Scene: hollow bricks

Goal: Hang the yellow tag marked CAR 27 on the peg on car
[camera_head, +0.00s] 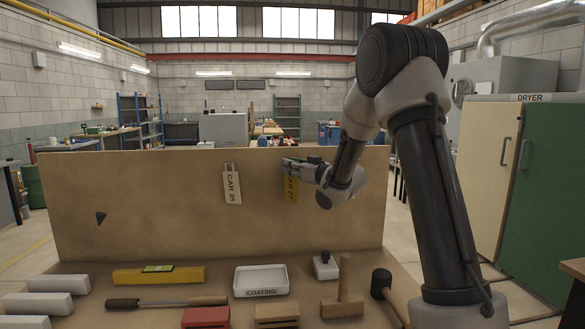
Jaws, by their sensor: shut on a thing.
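No car is clear in this view, and I cannot make out a bare peg.
The bench holds white blocks (52,284), a yellow level (158,275), a file (165,302), a red block (206,317), a tray marked COATING (261,281), a brush (326,266) and mallets (343,304). A dark triangle (101,217) is on the board's left.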

